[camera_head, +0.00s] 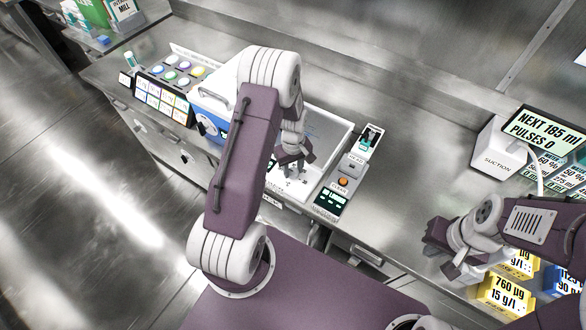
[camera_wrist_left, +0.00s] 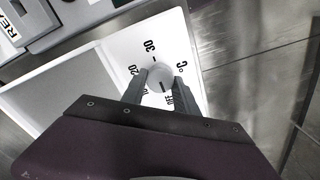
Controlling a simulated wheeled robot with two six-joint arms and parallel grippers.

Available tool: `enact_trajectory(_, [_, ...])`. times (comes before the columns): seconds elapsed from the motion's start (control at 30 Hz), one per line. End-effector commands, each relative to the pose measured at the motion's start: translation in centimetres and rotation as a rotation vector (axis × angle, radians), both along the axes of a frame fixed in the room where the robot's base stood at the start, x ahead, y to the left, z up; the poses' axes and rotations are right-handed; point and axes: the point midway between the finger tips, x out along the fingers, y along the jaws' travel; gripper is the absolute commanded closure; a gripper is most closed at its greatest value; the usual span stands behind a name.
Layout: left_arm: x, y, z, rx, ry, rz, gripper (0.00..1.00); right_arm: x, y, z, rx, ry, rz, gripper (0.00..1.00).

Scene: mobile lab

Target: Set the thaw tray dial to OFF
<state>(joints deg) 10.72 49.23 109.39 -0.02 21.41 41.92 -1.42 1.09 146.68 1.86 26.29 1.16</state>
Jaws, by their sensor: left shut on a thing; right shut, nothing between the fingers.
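The thaw tray (camera_head: 335,139) is a white shallow box on the steel bench, partly hidden behind my left arm. My left gripper (camera_wrist_left: 157,88) is shut on the dial, one finger on each side. My right gripper (camera_head: 447,262) is shut and empty at the right, well away from the tray.
A device with an orange button (camera_head: 343,182) stands just right of the tray. A blue and white box (camera_head: 208,112) and a panel of coloured round lids (camera_head: 180,68) are to the left. A suction unit (camera_head: 497,150) and yellow labelled boxes (camera_head: 505,294) are at the right.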

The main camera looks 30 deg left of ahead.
Motion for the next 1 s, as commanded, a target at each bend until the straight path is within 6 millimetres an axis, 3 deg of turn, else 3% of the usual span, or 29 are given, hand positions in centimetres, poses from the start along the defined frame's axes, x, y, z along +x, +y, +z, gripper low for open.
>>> enact_trajectory(0.07, [0.2, 0.1, 0.2, 0.002, -0.006, 0.002, 1.00, 0.0, 0.0, 0.1, 0.000, 0.000, 0.000, 1.00])
enact_trajectory(0.1, [0.2, 0.1, 0.2, 0.001, -0.006, 0.002, 0.53, 0.0, 0.0, 0.0, 0.000, 0.000, 0.000, 1.00])
enact_trajectory(0.17, [0.2, 0.1, 0.1, 0.001, -0.006, 0.002, 0.43, 0.0, 0.0, 0.0, 0.000, 0.000, 0.000, 1.00])
enact_trajectory(0.5, [0.1, 0.0, 0.6, 0.001, -0.004, 0.000, 0.43, 0.0, 0.0, -0.1, 0.000, 0.000, 0.000, 1.00])
enact_trajectory(0.8, [0.2, 0.0, 6.8, 0.002, -0.008, 0.001, 0.43, 0.0, 0.0, -0.6, 0.000, 0.000, 0.000, 1.00])
enact_trajectory(1.0, [0.1, 0.0, 9.0, 0.001, -0.006, 0.001, 0.43, 0.0, 0.0, -0.6, 0.000, 0.000, 0.000, 1.00])
